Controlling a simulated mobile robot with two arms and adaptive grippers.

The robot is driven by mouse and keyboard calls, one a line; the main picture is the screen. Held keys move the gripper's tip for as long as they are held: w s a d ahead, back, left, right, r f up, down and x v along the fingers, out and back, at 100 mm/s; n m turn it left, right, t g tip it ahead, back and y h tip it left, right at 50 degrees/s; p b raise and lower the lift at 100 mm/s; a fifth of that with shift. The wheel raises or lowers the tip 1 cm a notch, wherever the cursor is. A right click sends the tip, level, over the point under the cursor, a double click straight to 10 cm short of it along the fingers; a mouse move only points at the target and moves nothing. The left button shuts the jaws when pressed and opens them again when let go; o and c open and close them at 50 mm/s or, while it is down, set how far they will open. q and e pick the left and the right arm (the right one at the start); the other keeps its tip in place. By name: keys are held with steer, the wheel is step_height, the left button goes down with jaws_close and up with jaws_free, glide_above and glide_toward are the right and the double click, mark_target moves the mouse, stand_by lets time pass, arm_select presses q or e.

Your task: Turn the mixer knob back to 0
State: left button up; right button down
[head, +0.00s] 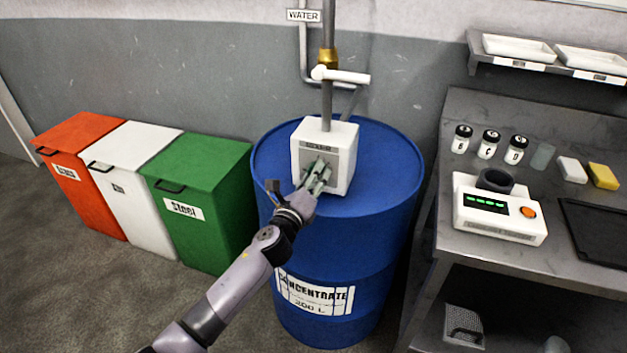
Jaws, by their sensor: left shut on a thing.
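The mixer (342,158) is a white box with a grey front plate on top of the blue drum (385,215), under a grey vertical pipe. My left gripper (318,176) is at the mixer's front plate, shut on the mixer knob. My fingers hide the knob and most of the dial, so its setting cannot be read. My right gripper is not in view.
A brass fitting and a white valve handle (345,76) are above the mixer. Red, white and green bins (205,170) stand to the left. A steel bench (410,255) with a green-lit device (500,222), bottles and a black tray stands close on the right.

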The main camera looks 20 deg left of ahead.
arm_select(q)
steer(key=n+b, duration=0.1)
steer(key=n, duration=0.3)
steer(key=shift+f+y, duration=0.1)
steer(key=shift+y, duration=0.2)
steer(key=n, duration=0.6)
steer(key=shift+y+b, duration=0.3)
steer(key=n, duration=0.3)
steer(key=shift+d+n, duration=0.1)
steer(key=shift+n, duration=0.3)
steer(key=n+p, duration=0.1)
steer(key=n, duration=0.4)
steer(key=shift+n+y, duration=0.3)
steer(key=shift+y, duration=0.1)
steer(key=n+p, duration=0.2)
steer(key=n, duration=0.2)
steer(key=shift+r, duration=0.2)
steer(key=shift+f+n+g+p, duration=0.1)
steer(key=shift+n+g+p, duration=0.35)
steer(key=shift+n, duration=0.95)
